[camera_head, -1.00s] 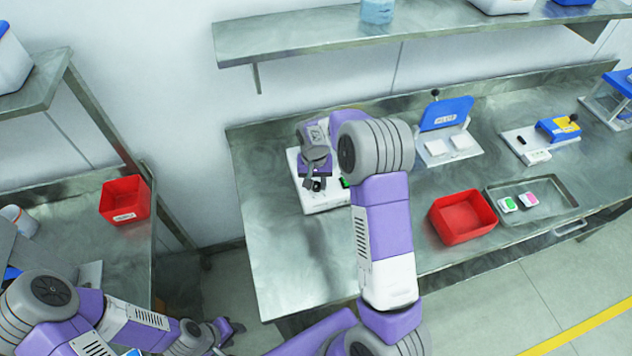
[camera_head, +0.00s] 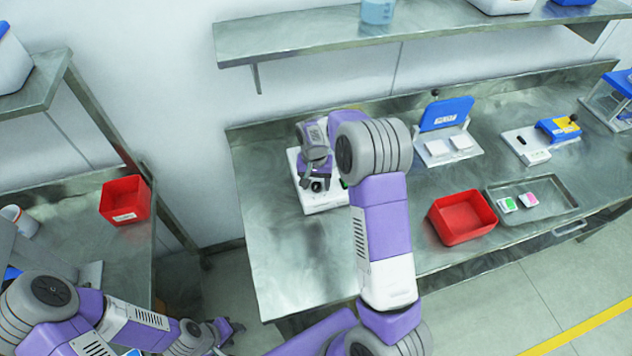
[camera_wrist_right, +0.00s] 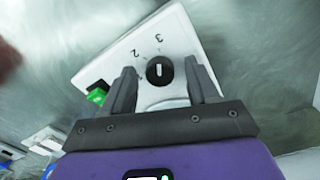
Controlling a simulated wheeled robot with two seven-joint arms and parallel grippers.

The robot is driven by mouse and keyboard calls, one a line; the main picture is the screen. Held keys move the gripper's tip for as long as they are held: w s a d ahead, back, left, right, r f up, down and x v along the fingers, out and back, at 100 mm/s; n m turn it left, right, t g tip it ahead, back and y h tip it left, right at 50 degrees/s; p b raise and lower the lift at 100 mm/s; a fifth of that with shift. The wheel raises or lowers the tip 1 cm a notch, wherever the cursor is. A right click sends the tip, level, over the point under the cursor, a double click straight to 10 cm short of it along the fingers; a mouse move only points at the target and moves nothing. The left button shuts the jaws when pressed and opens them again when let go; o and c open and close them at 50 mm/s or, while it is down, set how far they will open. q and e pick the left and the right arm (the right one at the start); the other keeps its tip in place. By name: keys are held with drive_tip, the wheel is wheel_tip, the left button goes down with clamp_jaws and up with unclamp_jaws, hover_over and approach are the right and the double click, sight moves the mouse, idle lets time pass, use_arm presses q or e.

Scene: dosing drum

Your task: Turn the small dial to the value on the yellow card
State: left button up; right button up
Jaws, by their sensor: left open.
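The small black dial (camera_wrist_right: 160,70) with a white line sits on the white dosing unit (camera_wrist_right: 190,42). The numbers 2 and 3 show beside it; the line points roughly up the picture, near the 3. My right gripper (camera_wrist_right: 163,85) is open, with its fingers on either side of the dial and visible gaps. In the head view my right gripper (camera_head: 312,184) is over the white unit (camera_head: 325,203), which my arm partly hides. My left gripper (camera_head: 232,332) is open and empty, low at the left. I cannot make out the yellow card.
A green button (camera_wrist_right: 97,95) is on the unit beside the fingers. A red bin (camera_head: 462,217) and a metal tray (camera_head: 558,205) with small packs stand to the right. Another red bin (camera_head: 125,200) is on the left table. The bench front left is clear.

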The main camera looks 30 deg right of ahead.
sight(315, 185)
wheel_tip(315, 185, up, 8)
drive_tip(key=shift+w+a+f+p, duration=0.1)
drive_tip(key=shift+f+p, duration=0.1)
drive_tip(key=shift+p, duration=0.15)
idle(0.7)
